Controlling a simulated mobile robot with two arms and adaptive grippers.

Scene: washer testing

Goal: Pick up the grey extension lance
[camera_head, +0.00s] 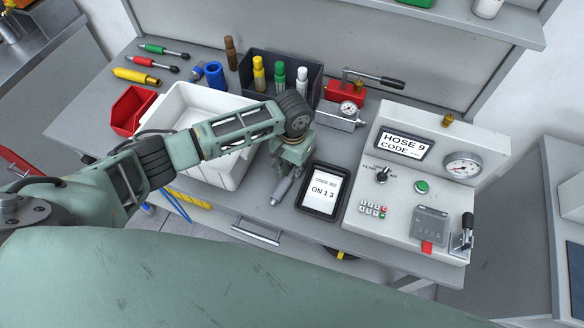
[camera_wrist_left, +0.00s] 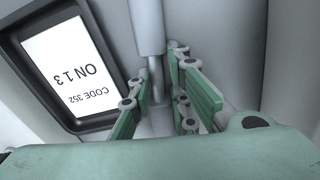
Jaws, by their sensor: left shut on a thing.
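The grey extension lance (camera_head: 281,191) pokes out below my left gripper (camera_head: 287,165), over the front part of the bench. In the left wrist view the lance (camera_wrist_left: 147,28) runs from the top edge down between the green fingers of my left gripper (camera_wrist_left: 162,85). The fingers are shut on its thinner part. The gripper hides the rest of the lance in the head view. I cannot tell whether the lance touches the bench. My right gripper is not in view.
A black-framed tablet (camera_head: 323,191) lies just right of the gripper. The white bin (camera_head: 230,177) is close on the left. A test panel (camera_head: 410,195) stands farther right. A dark rack (camera_head: 316,73) with coloured cylinders and a red-based gauge tool (camera_head: 345,95) are behind.

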